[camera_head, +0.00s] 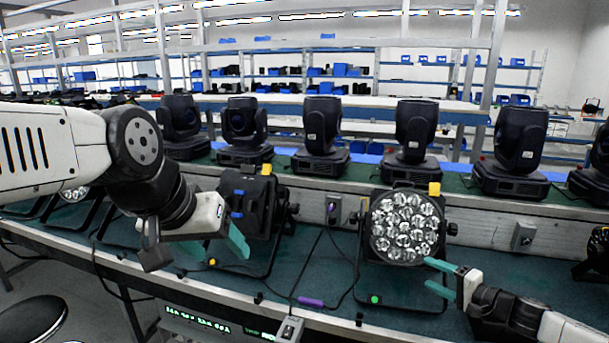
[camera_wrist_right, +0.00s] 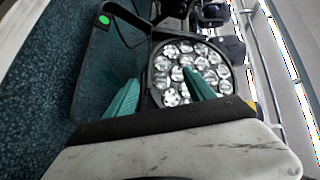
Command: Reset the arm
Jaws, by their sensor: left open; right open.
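My left gripper (camera_head: 238,242) comes in from the left, beside a black par can (camera_head: 250,205) that faces away; its teal fingers show side-on, open, with nothing seen between them. My right gripper (camera_head: 438,276) is at the lower right, open and empty. Its teal fingers point at the lower edge of a par can with a round face of clear lenses (camera_head: 404,228). In the right wrist view the open fingers (camera_wrist_right: 160,92) stand in front of that lens face (camera_wrist_right: 188,72). I cannot tell whether they touch the can.
Several black moving-head lights (camera_head: 322,130) stand on the ledge behind the bench. A display unit (camera_head: 215,325) sits at the front edge. A black stool (camera_head: 32,322) is at lower left.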

